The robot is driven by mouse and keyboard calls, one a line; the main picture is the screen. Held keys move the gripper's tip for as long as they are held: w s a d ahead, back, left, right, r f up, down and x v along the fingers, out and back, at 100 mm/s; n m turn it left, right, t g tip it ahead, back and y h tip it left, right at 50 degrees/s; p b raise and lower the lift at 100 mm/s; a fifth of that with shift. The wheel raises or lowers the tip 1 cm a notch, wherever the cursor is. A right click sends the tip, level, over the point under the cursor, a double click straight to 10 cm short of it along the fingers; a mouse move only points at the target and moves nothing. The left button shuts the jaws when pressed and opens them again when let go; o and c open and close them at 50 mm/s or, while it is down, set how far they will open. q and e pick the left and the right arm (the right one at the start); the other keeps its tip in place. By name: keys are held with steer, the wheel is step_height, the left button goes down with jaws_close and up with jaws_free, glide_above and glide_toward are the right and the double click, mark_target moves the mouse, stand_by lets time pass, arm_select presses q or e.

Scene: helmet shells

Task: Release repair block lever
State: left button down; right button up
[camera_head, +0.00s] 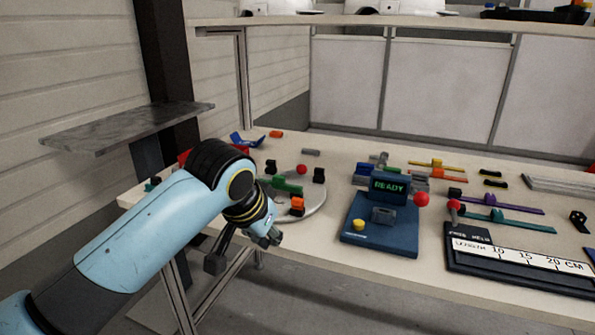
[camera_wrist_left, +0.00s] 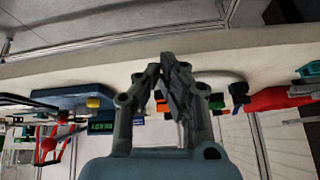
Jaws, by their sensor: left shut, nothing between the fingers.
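A blue station (camera_head: 380,225) with a READY screen (camera_head: 389,187) and a yellow button (camera_head: 358,225) stands on the table. A red ball (camera_head: 421,199) sits at the screen's right, like a lever knob. Another red ball (camera_head: 453,205) stands by the black length gauge (camera_head: 520,262). I cannot tell which belongs to the repair block. My left gripper (camera_head: 268,238) is shut and empty at the table's front edge, left of the station and apart from it. Its closed fingers (camera_wrist_left: 163,72) fill the middle of the left wrist view, which also shows the blue station (camera_wrist_left: 72,97). My right gripper is not in view.
A round grey plate (camera_head: 313,204) with a red ball (camera_head: 302,169) and small blocks lies just beyond my left gripper. Coloured sliding gauges (camera_head: 510,220) lie at the right. A grey shelf (camera_head: 125,128) juts out at the left. Bare table lies between plate and station.

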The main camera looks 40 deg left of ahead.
arm_select(q)
steer(key=shift+n+t, duration=0.5)
steer(key=w+a+r, duration=0.1)
steer(key=w, duration=0.1)
steer(key=w+a+r, duration=0.1)
steer(key=w, duration=0.2)
steer(key=w+a+r, duration=0.1)
steer(key=w, duration=0.2)
steer(key=shift+w+a+r, duration=0.2)
steer(key=n+t, duration=0.1)
glide_toward(297, 170)
steer(key=s+d+r, duration=0.1)
steer(key=s+d, duration=0.2)
steer(key=shift+w+a+r+y, duration=0.1)
steer(key=shift+r+y, duration=0.1)
steer(key=shift+y, duration=0.2)
steer(key=b+x, duration=0.2)
steer(key=x, duration=0.7)
steer(key=shift+f, duration=0.15)
steer(key=shift+w+f, duration=0.3)
steer(key=shift+w, duration=0.05)
